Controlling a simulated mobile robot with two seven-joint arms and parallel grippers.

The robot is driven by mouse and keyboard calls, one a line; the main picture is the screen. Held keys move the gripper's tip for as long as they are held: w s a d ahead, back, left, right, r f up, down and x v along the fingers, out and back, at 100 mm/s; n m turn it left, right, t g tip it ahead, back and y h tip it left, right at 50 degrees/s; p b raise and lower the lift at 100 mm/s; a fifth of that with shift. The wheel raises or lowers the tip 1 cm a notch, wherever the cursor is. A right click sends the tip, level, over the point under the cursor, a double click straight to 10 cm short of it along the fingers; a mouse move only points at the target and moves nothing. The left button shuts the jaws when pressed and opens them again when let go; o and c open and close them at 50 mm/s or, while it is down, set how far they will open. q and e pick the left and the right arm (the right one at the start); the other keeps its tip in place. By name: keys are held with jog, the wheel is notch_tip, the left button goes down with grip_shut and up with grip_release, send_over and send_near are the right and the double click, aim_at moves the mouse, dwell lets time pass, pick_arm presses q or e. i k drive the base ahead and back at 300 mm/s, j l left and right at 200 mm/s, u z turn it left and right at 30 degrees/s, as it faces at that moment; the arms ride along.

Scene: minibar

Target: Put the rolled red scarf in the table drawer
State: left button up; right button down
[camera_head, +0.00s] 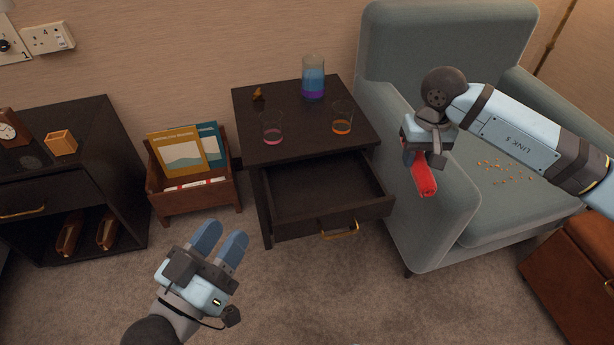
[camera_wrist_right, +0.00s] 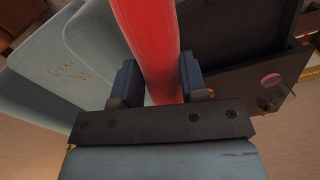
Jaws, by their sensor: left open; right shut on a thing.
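The rolled red scarf (camera_head: 424,178) is held by my right gripper (camera_head: 417,163), which is shut on it above the armchair's left arm, to the right of the drawer. In the right wrist view the red roll (camera_wrist_right: 148,40) sits between the two fingers of the right gripper (camera_wrist_right: 160,85). The table drawer (camera_head: 318,193) is pulled out from the dark side table (camera_head: 300,104) and looks empty, with a brass handle (camera_head: 340,229) on its front. My left gripper (camera_head: 221,246) is open and empty, low over the carpet left of the drawer.
On the table stand two glasses (camera_head: 272,127) (camera_head: 342,117), a layered blue and purple vessel (camera_head: 313,78) and a small orange-brown piece (camera_head: 258,95). A wooden magazine box (camera_head: 192,203) stands left of the table. The grey-green armchair (camera_head: 436,235) stands close on the right.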

aim_at(320, 187)
jog(key=i+j, duration=0.15)
jog(key=j, duration=0.15)
jog(key=i+j+z, duration=0.1)
jog(key=i+j, duration=0.2)
jog(key=j, duration=0.25)
jog(key=i+j, duration=0.35)
jog(key=z, duration=0.05)
